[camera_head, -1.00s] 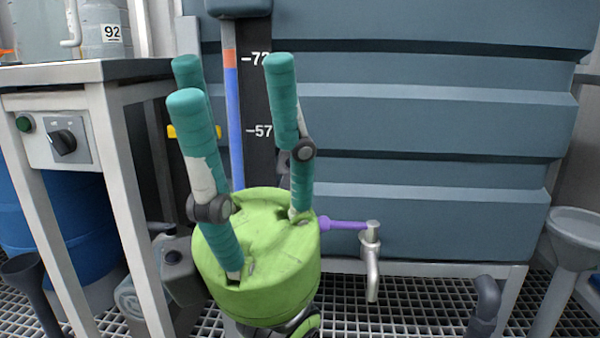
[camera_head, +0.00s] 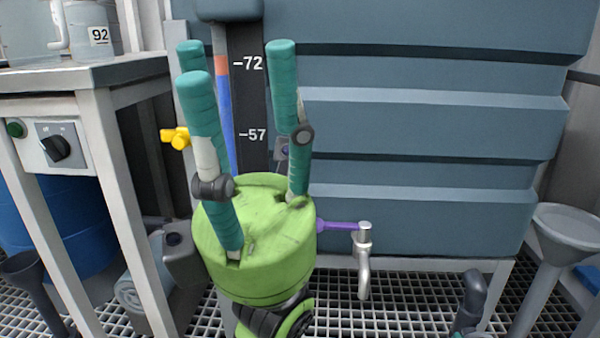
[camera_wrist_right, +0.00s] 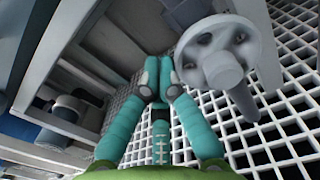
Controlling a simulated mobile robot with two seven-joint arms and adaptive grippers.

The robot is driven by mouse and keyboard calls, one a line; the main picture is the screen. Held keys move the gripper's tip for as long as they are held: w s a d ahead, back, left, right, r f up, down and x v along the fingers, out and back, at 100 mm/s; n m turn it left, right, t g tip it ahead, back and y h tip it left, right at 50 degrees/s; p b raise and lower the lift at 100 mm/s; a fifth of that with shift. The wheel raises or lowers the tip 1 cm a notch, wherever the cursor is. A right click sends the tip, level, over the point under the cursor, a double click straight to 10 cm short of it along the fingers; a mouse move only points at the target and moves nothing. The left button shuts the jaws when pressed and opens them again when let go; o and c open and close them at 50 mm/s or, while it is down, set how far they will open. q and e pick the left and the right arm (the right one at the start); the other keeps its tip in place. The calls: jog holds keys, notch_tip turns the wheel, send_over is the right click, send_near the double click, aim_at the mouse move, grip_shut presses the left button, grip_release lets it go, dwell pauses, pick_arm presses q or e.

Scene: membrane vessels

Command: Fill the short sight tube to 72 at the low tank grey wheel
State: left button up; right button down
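The sight tube (camera_head: 226,125) stands upright behind my left fingers against a black scale (camera_head: 252,100) marked 72 and 57. Blue fills its visible length to just below the 72 mark, with an orange band above. My left gripper (camera_head: 236,62), green with teal fingers, is spread open and empty in front of the tube and tank (camera_head: 430,130). In the right wrist view a pale grey wheel-like disc (camera_wrist_right: 214,42) on a thick stem lies right of my right gripper's fingertips (camera_wrist_right: 162,64). The right fingertips look close together; whether they are closed is unclear.
A purple-handled tap (camera_head: 345,226) is right of my left gripper. A yellow valve (camera_head: 175,138) is on the left. A bench (camera_head: 80,75) with a dark knob (camera_head: 56,148) fills the left side. A grey funnel (camera_head: 570,225) stands at right over the grating.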

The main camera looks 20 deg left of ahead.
aim_at(489, 337)
jog(key=d+r+m+p, duration=0.1)
jog(key=m, duration=0.2)
jog(key=d+r+m+p, duration=0.1)
jog(key=m+p, duration=0.1)
jog(key=m, duration=0.2)
jog(key=w+d+r+m+p, duration=0.1)
jog(key=m, duration=0.4)
jog(key=d+m+p, duration=0.1)
jog(key=m, duration=0.1)
jog(key=shift+w+d+r+m+p, duration=0.15)
jog(key=shift+w+d+m+p, duration=0.15)
jog(key=shift+p, duration=0.1)
jog(key=shift+w+d+m+p, duration=0.1)
jog(key=shift+d+m+p, duration=0.25)
jog(key=shift+m, duration=0.45)
jog(key=shift+w+d+m, duration=0.1)
jog(key=shift+d+m, duration=0.1)
jog(key=shift+m, duration=0.4)
jog(key=c, duration=0.9)
grip_release()
jog(key=shift+f, duration=0.2)
jog(key=shift+c, duration=0.2)
jog(key=shift+f, duration=0.15)
